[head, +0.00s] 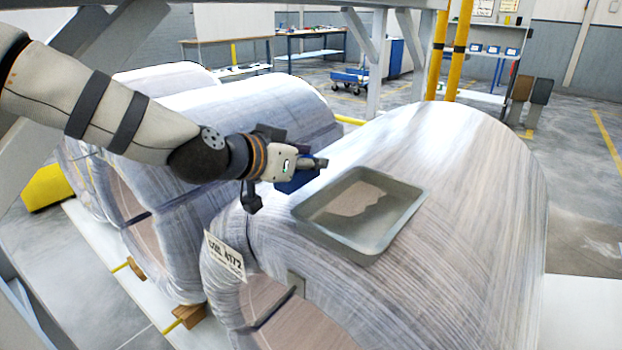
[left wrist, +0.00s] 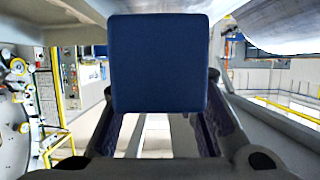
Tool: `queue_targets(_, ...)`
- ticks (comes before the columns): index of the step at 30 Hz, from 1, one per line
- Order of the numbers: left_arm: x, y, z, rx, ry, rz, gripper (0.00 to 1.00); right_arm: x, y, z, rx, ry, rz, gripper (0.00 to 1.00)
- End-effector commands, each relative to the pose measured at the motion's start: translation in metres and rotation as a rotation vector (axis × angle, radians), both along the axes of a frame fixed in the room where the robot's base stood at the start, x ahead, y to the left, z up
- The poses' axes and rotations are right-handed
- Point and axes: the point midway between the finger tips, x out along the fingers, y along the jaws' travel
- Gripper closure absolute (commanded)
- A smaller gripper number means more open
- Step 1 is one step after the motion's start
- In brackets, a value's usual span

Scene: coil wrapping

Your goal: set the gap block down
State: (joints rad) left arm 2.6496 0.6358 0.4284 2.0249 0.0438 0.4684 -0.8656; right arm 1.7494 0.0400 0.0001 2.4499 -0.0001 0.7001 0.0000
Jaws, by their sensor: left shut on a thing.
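The gap block is a dark blue block (head: 297,183), partly hidden behind my gripper in the head view. In the left wrist view the blue block (left wrist: 159,63) fills the upper middle, between the fingers. My left gripper (head: 311,165) is shut on it. It holds the block near the back left corner of a grey metal tray (head: 403,222) on top of the front wrapped coil (head: 470,190). I cannot tell whether the block touches the coil or the tray. My right gripper is not in view.
More wrapped coils (head: 262,103) lie to the left, behind my arm. A white label card (head: 225,256) stands at the front coil's left edge. Wooden chocks (head: 186,317) sit low on the left. Yellow posts (head: 459,50) stand behind. The coil's top right of the tray is clear.

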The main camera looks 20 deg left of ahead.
Motion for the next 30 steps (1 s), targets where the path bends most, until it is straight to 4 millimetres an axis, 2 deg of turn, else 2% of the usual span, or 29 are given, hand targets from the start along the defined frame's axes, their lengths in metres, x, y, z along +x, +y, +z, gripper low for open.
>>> queue_targets(1,0.004,0.001,-0.009,-0.002,0.005,-0.001,1.0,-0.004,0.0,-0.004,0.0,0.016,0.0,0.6)
queue_targets(5,0.013,0.005,-0.019,-0.001,0.003,0.001,1.0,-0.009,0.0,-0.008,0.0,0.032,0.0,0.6)
queue_targets(9,0.013,0.005,-0.047,-0.002,0.007,0.0,1.0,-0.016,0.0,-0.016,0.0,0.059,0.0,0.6)
queue_targets(20,0.013,0.004,-0.048,0.0,-0.004,-0.001,1.0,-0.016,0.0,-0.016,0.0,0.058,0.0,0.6)
queue_targets(21,0.012,0.004,-0.048,0.0,-0.004,-0.001,0.67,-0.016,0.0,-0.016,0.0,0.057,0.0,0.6)
queue_targets(23,0.012,0.004,-0.047,0.0,-0.005,-0.001,0.54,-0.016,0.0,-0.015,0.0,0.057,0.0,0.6)
queue_targets(30,0.013,0.004,-0.047,0.0,-0.005,-0.001,0.52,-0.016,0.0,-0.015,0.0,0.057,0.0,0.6)
